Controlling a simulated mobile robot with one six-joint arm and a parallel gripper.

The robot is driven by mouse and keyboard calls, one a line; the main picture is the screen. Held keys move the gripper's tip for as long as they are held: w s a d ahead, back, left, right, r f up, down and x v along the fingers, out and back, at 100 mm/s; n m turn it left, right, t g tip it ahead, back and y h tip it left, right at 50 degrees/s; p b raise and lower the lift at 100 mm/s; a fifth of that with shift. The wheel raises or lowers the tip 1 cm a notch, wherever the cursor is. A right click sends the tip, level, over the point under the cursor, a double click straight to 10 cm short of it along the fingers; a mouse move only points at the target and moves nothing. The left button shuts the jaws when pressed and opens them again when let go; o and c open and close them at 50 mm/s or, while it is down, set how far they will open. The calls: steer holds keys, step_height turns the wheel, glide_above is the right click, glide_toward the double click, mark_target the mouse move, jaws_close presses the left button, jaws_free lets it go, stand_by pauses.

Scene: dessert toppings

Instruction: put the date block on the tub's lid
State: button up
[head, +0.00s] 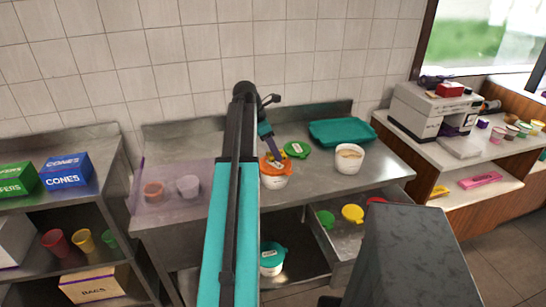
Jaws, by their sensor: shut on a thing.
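A white tub (273,181) with an orange lid (271,166) stands on the steel counter, in front of the wall. My gripper (277,157) points down over this lid, at its upper right part. It is shut on a small dark piece, which I take to be the date block; it is too small and too covered by the fingers to make out clearly. I cannot tell whether the piece touches the lid.
An open white tub (348,160) and a teal tray (341,132) stand to the right on the counter. Two cups (188,186) stand left behind a clear purple guard. An open drawer below holds a green lid (326,219) and a yellow lid (352,213). Another tub (272,259) stands lower.

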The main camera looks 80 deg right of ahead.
mark_target(273, 157)
steer(key=shift+w+d, duration=0.2)
steer(key=shift+d, duration=0.15)
steer(key=shift+w+f, duration=0.1)
steer(key=shift+f, duration=0.05)
steer(key=shift+f+p, duration=0.75)
steer(key=shift+f, duration=0.9)
steer(key=shift+f, duration=0.1)
steer(key=o, duration=1)
steer(key=shift+b+v, duration=1.2)
steer(key=shift+v, duration=4.9)
